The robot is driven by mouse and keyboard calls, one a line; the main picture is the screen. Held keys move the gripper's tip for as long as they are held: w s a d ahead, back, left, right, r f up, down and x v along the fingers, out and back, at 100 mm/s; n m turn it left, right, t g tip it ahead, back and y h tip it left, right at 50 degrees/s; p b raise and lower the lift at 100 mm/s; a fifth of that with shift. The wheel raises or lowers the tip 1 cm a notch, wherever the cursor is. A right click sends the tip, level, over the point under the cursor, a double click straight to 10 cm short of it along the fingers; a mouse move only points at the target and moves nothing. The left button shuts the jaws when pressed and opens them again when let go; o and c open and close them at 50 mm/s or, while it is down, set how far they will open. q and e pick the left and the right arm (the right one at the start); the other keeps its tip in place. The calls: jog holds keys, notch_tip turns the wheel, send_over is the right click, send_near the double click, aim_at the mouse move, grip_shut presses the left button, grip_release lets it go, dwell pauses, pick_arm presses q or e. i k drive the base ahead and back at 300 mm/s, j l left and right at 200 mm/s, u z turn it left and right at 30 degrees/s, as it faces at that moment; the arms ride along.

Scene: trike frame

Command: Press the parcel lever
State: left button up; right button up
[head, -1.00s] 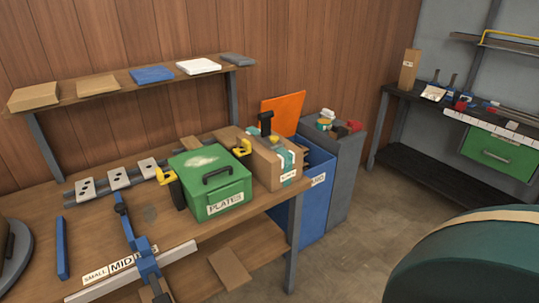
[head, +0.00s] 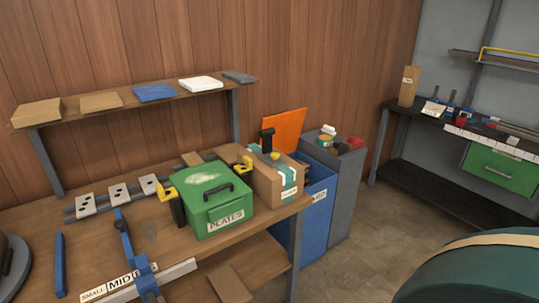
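A brown cardboard parcel (head: 266,184) with teal tape and a white label stands on the wooden bench, just right of the green PLATES box. A black upright handle (head: 267,138), which may be the lever, rises at the parcel's back edge. A small yellow part (head: 275,156) shows beside its foot. I cannot tell how the handle is attached or whether it is pressed. Neither of my grippers shows in the head view.
The green PLATES box (head: 213,208) has yellow-and-black pieces at its sides. A blue bin (head: 318,202) and grey cabinet (head: 348,195) stand right of the wooden bench (head: 185,252). A large dark green rounded object (head: 475,275) fills the lower right.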

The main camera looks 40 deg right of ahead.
aim_at(266, 135)
jog(key=i+l, duration=0.15)
jog(key=l, duration=0.25)
jog(key=i+l, duration=0.15)
jog(key=l, duration=0.25)
jog(key=i+l, duration=0.1)
jog(key=l, duration=0.3)
jog(key=i+l, duration=0.15)
jog(key=l, duration=0.2)
jog(key=i+l, duration=0.15)
jog(key=l, duration=0.25)
jog(key=i+l, duration=0.15)
jog(key=l, duration=0.25)
jog(key=i+l, duration=0.1)
jog(key=l, duration=0.3)
